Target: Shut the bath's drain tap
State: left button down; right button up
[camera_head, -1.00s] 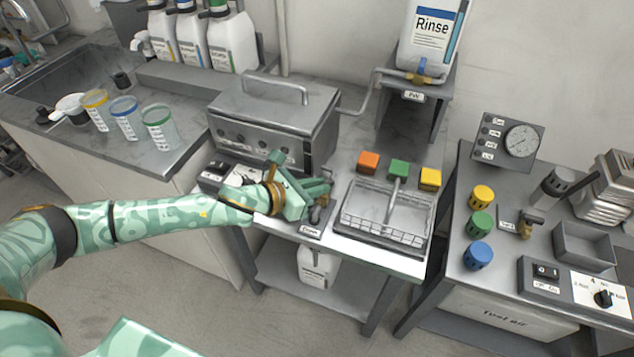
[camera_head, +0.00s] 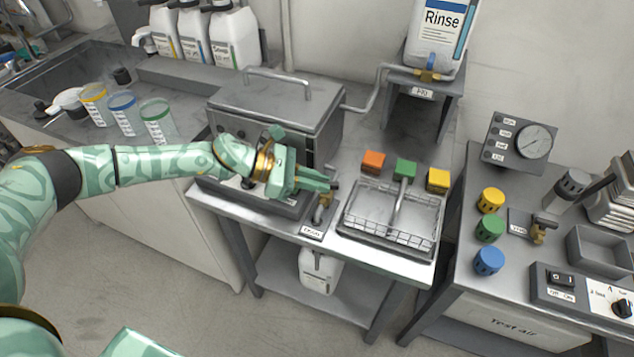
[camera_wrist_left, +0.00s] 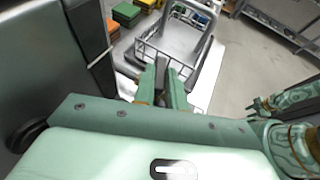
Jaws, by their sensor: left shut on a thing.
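The ultrasonic bath (camera_head: 274,110) is the grey box with a lid and top handle on the middle bench. Its drain tap (camera_head: 321,213) is a small brass and grey valve at the bench's front edge, behind a small label plate. My left gripper (camera_head: 328,183) points right, just above the tap body. Its fingers are shut on the tap's lever, a grey piece that shows between the fingertips in the left wrist view (camera_wrist_left: 163,78). The fingers hide most of the lever, so its exact angle is unclear. A green arm part, perhaps my right gripper (camera_wrist_left: 262,106), shows small in the left wrist view.
A wire-edged tray (camera_head: 390,250) lies right of the tap, with orange, green and yellow blocks (camera_head: 438,180) behind it. A white jug (camera_head: 320,271) stands on the shelf below the tap. The floor in front is clear.

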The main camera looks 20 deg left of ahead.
pick_arm(q)
jog(key=shift+w+r, duration=0.1)
jog(key=shift+r, duration=0.05)
jog(key=c, duration=1.4)
grip_release()
jog(key=shift+c, duration=0.2)
jog(key=v, duration=1.6)
jog(key=shift+p, duration=0.3)
jog(key=shift+a, duration=0.15)
